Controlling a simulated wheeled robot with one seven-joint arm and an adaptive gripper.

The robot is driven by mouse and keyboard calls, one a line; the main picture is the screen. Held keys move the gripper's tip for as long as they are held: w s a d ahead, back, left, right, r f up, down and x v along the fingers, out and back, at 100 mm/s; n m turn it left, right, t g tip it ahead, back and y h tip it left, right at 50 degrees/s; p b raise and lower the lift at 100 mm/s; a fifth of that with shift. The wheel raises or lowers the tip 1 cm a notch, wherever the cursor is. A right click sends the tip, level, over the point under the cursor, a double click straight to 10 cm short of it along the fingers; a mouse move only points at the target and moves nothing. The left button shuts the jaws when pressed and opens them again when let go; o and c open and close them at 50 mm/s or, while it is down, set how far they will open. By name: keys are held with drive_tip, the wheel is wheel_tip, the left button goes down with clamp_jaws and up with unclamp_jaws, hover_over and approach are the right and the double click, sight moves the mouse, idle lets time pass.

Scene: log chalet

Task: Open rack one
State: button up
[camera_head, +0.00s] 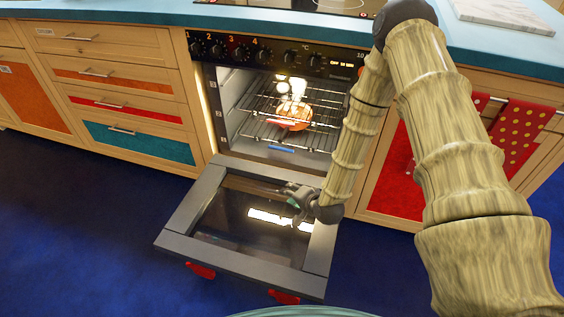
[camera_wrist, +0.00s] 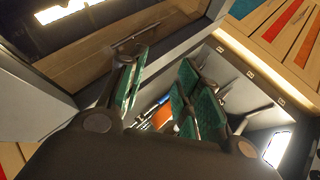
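The oven (camera_head: 283,55) is open, with its door (camera_head: 180,217) folded down flat in front. Inside it are wire racks (camera_head: 262,132) at more than one level, appearing pushed in. My gripper (camera_head: 296,196) is above the lowered door, in front of the opening and apart from the racks. The wrist view shows its green-padded fingers (camera_wrist: 163,92) spread apart with nothing between them. They partly hide the oven inside.
A round orange-red item (camera_head: 293,114) lies in the oven, with a blue strip (camera_head: 281,149) low inside. Red handles (camera_head: 201,270) are on the door's front edge. Wooden drawers (camera_head: 138,140) stand left, a red cabinet (camera_head: 395,178) right. Blue floor is clear at left.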

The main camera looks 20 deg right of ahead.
drive_tip(key=w+d+m+t+b, duration=0.1)
drive_tip(key=w+b, duration=0.3)
drive_tip(key=w+d+f+m+t+b, duration=0.1)
drive_tip(key=w+d+m+t+b, duration=0.1)
drive_tip(key=w+b, duration=0.2)
drive_tip(key=w+d+f+m+t+b, duration=0.1)
drive_tip(key=w+d+m+t+b, duration=0.1)
drive_tip(key=w+b, duration=0.2)
drive_tip(key=shift+w+d+y, duration=0.25)
drive_tip(key=shift+w+y, duration=0.05)
drive_tip(key=shift+w, duration=0.4)
drive_tip(key=shift+w+d+r+m+t+b, duration=0.15)
drive_tip(key=shift+w+d+m+t+b, duration=0.15)
drive_tip(key=shift+w+b, duration=0.25)
drive_tip(key=b+x, duration=0.4)
drive_tip(key=x, duration=0.6)
drive_tip(key=shift+w+r+b, duration=0.1)
drive_tip(key=shift+w+b, duration=0.2)
drive_tip(key=shift+b, duration=0.1)
clamp_jaws()
